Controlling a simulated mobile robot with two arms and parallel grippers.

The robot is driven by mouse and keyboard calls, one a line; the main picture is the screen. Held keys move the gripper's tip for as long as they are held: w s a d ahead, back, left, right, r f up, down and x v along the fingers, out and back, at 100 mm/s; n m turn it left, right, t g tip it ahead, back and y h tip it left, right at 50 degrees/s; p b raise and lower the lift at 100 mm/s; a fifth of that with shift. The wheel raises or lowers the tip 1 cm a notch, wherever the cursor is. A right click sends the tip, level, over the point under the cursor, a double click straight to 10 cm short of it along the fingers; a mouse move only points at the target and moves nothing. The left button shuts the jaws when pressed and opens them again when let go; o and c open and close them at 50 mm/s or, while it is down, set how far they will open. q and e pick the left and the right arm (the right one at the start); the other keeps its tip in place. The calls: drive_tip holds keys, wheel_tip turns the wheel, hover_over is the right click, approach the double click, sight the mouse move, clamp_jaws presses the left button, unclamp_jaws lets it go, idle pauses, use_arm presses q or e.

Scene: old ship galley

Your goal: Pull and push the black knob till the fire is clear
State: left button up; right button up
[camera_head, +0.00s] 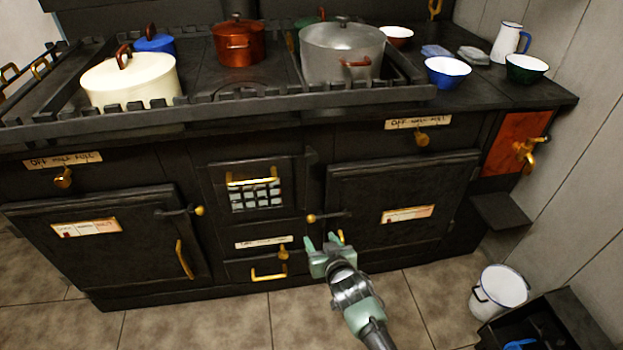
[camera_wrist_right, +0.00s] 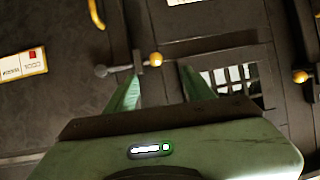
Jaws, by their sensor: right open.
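My right gripper (camera_head: 324,240) is open, with a gap between its green fingers, in front of the stove near its lower middle. The right wrist view shows the open fingers (camera_wrist_right: 158,80) with nothing between them. Beyond them is a door latch with a brass ball (camera_wrist_right: 155,59) and a dark end (camera_wrist_right: 101,71); contact cannot be told. The fire grate (camera_head: 256,195) has dark bars with pale grey patches behind. Below it, a small brass knob (camera_head: 283,253) sits by a paper label (camera_head: 264,242). I cannot pick out a plainly black knob. My left gripper is out of view.
Closed oven doors flank the grate, left (camera_head: 110,245) and right (camera_head: 400,190). A brass handle (camera_head: 268,274) is low in the middle. Pots, including a grey one (camera_head: 342,50), stand on top. A white bucket (camera_head: 500,290) and dark crate (camera_head: 560,325) are at right. Tiled floor is clear at left.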

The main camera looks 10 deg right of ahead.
drive_tip(key=w+r+t+b, duration=0.3)
drive_tip(key=w+r, duration=0.2)
drive_tip(key=r, duration=0.5)
drive_tip(key=m+t+b, duration=0.2)
approach(312, 160)
drive_tip(key=w, duration=0.5)
drive_tip(key=w+b, duration=0.1)
drive_tip(key=w, duration=0.1)
drive_tip(key=w+b, duration=0.1)
drive_tip(key=w, duration=0.2)
drive_tip(key=shift+w+a, duration=0.1)
drive_tip(key=shift+a, duration=0.3)
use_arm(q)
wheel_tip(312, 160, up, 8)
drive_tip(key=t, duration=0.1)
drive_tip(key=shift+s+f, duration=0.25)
use_arm(e)
drive_tip(key=shift+w, duration=0.3)
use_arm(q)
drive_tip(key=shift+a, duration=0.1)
use_arm(e)
clamp_jaws()
